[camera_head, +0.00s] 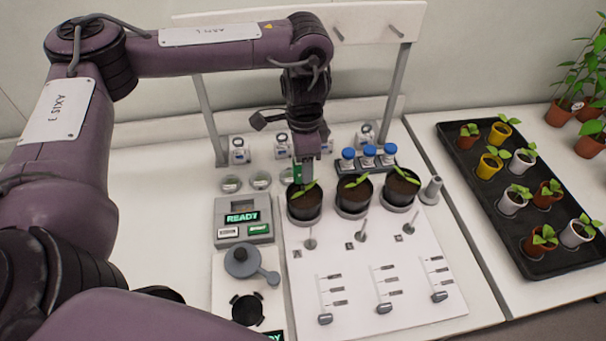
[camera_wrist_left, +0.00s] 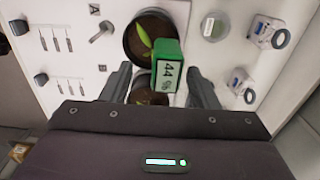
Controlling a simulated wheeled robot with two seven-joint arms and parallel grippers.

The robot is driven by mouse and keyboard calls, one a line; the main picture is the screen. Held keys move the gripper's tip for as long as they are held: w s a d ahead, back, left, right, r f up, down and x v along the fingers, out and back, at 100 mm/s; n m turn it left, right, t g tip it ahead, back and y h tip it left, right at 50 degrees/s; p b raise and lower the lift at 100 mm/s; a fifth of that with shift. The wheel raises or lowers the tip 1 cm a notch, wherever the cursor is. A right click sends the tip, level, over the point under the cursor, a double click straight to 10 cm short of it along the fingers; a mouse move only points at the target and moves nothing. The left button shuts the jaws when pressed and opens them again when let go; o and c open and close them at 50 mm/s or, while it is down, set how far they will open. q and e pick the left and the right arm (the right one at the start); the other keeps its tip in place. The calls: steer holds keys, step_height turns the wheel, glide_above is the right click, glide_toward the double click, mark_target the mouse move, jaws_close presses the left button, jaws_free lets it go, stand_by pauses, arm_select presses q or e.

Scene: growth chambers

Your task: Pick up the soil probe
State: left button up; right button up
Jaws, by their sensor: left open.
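The soil probe is a green block with a white "44 %" display (camera_wrist_left: 168,68), upright over the pot marked A (camera_wrist_left: 131,45) in the left wrist view. In the head view its green edge (camera_head: 297,173) shows above the leftmost black pot (camera_head: 304,210), mostly hidden by my gripper. Its lower end is hidden. My left gripper (camera_head: 307,165) points down at the probe. In the left wrist view its two fingers (camera_wrist_left: 161,88) stand apart on either side of the probe's near end; I cannot tell whether they touch it. My right gripper is not in view.
Two more potted seedlings (camera_head: 353,195) stand to the right on the white board (camera_head: 370,270). Blue-capped bottles (camera_head: 368,157) stand behind them. A "READY" device (camera_head: 243,219) is at left. A black tray of pots (camera_head: 469,160) is at right.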

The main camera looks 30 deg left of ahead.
arm_select(q)
steer(key=f, duration=0.1)
steer(key=f+p, duration=0.1)
steer(key=f, duration=0.1)
steer(key=shift+w+a+f, duration=0.25)
steer(key=shift+a+f, duration=0.05)
steer(key=shift+f, duration=0.6)
steer(key=c, duration=1.1)
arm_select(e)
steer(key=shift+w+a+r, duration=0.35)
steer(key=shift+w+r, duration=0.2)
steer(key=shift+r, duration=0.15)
arm_select(q)
steer(key=shift+r, duration=0.1)
